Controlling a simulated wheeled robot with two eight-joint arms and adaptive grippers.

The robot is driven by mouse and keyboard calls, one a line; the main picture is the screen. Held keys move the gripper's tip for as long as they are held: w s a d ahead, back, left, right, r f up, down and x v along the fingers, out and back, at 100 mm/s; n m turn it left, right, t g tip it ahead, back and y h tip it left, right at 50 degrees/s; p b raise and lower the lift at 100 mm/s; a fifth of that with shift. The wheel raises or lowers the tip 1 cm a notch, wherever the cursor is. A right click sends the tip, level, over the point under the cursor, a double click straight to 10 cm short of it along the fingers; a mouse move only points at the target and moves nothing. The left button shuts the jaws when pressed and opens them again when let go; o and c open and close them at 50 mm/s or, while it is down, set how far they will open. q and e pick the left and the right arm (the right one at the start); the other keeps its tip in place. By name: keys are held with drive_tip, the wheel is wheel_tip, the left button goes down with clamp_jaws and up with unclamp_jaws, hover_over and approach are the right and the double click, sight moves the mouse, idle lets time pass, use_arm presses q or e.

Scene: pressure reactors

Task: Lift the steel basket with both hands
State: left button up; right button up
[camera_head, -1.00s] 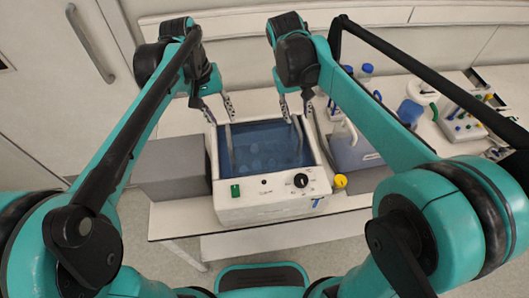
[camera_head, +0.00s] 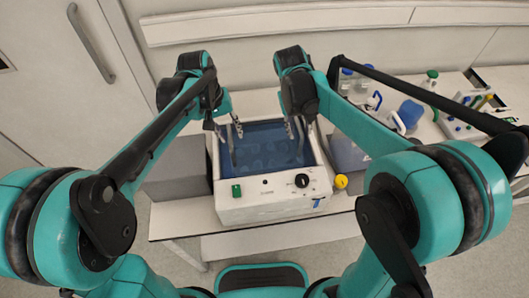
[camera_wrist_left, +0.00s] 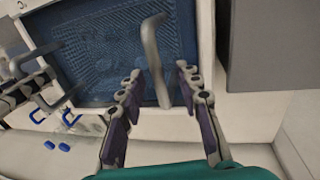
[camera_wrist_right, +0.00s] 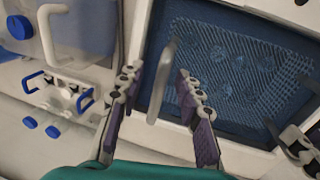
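The steel basket sits down in the blue-looking basin of a white bath (camera_head: 262,205); its mesh (camera_wrist_left: 95,50) shows through the blue in the left wrist view and also in the right wrist view (camera_wrist_right: 230,70). My left gripper (camera_head: 229,130) is open, with the basket's left handle (camera_wrist_left: 152,50), a bent steel bar, between its fingers. My right gripper (camera_head: 294,127) is open, with the right handle (camera_wrist_right: 161,80) between its fingers. Neither gripper is closed on its handle. In the head view the handles are partly hidden by the fingers.
The bath's front panel has a green switch (camera_head: 236,190) and a black knob (camera_head: 302,181). A grey box (camera_head: 178,168) stands left of the bath. A jug (camera_head: 347,152), a yellow cap (camera_head: 341,181) and blue and green lab items (camera_head: 411,112) are to the right.

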use_arm(q)
drive_tip(key=shift+c, duration=0.2)
use_arm(e)
drive_tip(key=shift+c, duration=0.3)
use_arm(q)
clamp_jaws()
use_arm(e)
clamp_jaws()
drive_tip(key=shift+r, duration=0.1)
